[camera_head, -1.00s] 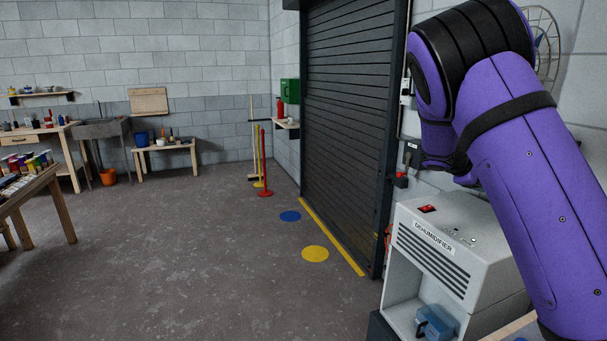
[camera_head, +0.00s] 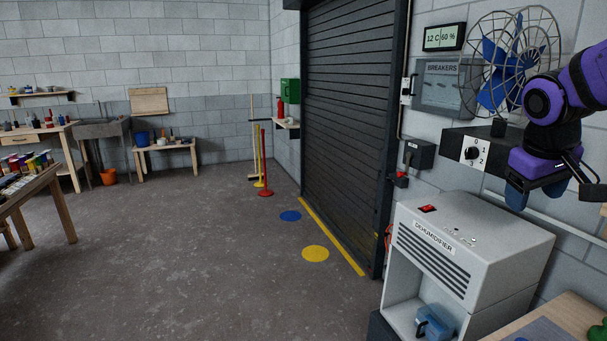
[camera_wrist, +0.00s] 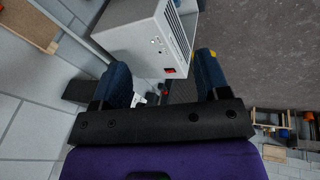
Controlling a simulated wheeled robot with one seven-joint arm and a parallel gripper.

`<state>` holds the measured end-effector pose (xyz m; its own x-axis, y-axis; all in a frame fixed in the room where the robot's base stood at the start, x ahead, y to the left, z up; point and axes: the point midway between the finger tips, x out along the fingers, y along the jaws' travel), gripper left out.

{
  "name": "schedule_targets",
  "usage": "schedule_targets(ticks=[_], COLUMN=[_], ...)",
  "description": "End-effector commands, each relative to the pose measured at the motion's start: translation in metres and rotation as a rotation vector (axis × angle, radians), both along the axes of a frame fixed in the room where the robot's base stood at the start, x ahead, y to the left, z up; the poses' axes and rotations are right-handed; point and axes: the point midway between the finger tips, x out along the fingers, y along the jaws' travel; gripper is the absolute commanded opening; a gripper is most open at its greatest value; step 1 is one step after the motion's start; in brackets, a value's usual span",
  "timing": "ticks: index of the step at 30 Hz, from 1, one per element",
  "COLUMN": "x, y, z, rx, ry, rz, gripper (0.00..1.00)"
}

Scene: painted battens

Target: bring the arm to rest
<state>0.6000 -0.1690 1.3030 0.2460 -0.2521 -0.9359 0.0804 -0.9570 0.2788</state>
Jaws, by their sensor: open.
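My gripper (camera_head: 537,192) is at the right of the head view, on the purple arm. It is in front of the wall, beside the fan and above the dehumidifier. In the wrist view, my gripper (camera_wrist: 162,62) shows two blue fingers spread wide apart with nothing held between them. Part of my arm runs out of the head view at the right edge.
The white dehumidifier (camera_head: 470,250) stands below my gripper; it also shows in the wrist view (camera_wrist: 142,38). A caged fan (camera_head: 508,62) sits on a black wall unit with a dial (camera_head: 472,152). A wooden tabletop (camera_head: 570,322) is at lower right.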

Motion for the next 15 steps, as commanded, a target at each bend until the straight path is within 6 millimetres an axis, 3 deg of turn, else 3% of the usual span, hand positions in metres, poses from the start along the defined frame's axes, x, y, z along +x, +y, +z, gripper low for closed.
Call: schedule_targets(ticks=[6,15], x=[-0.063,-0.14], y=[0.035,0.081], z=[0.016,0.019], rx=[0.132,0.254], ry=[-0.087,-0.185], rz=[-0.022,-0.041], gripper=[0.69,0.69])
